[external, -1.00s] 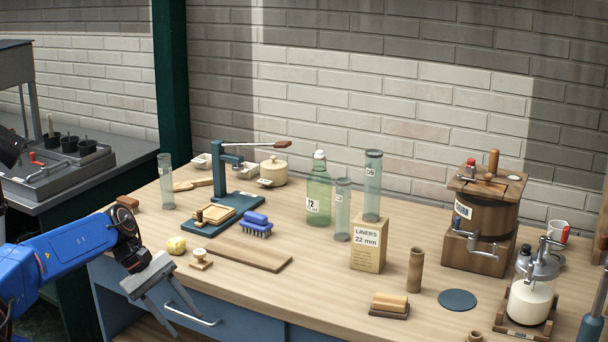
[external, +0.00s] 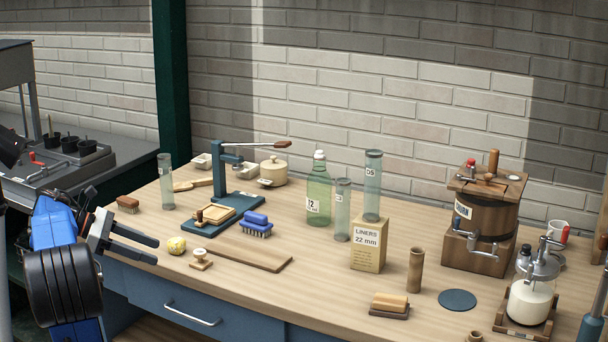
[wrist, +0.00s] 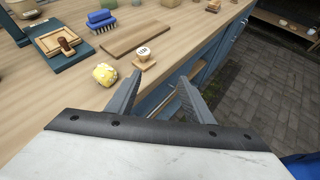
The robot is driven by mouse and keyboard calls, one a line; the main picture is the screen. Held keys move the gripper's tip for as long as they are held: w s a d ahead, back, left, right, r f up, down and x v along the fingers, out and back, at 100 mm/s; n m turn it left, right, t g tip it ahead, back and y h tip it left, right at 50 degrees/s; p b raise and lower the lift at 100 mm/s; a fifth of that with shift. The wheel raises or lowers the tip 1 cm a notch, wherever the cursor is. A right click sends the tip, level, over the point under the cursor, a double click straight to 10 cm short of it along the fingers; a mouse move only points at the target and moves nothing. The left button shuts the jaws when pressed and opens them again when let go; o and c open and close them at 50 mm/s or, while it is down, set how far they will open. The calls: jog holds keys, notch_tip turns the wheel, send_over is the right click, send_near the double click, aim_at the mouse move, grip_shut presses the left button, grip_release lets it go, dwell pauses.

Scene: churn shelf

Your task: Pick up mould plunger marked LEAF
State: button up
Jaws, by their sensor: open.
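A small wooden plunger (external: 200,259) with a round pale top and a square base stands near the front left edge of the bench. In the wrist view the plunger (wrist: 144,54) has dark lettering on top, too small to read. Another small wooden piece with a dark knob (wrist: 67,45) lies in the wooden mould on the blue press base; I cannot tell any mark on it. My gripper (external: 154,250) is open and empty at the bench's front left edge, pointing right. In the wrist view its fingers (wrist: 161,78) are apart, short of the plunger, with nothing between them.
A yellow lump (external: 176,245) sits just left of the plunger. A brown board (external: 250,256) lies to its right, with a blue brush (external: 256,226) behind. The lever press (external: 216,175) stands farther back. The bench front with drawer handle (external: 192,316) drops away below.

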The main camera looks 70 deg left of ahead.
notch_tip(320, 180, up, 2)
jog(key=s+a+n+y, duration=0.1)
jog(key=s+a+n, duration=0.1)
jog(key=s, duration=0.1)
jog(key=t, duration=0.1)
send_near(197, 252)
jog(key=shift+x, duration=5.4)
jog(key=c, duration=1.1)
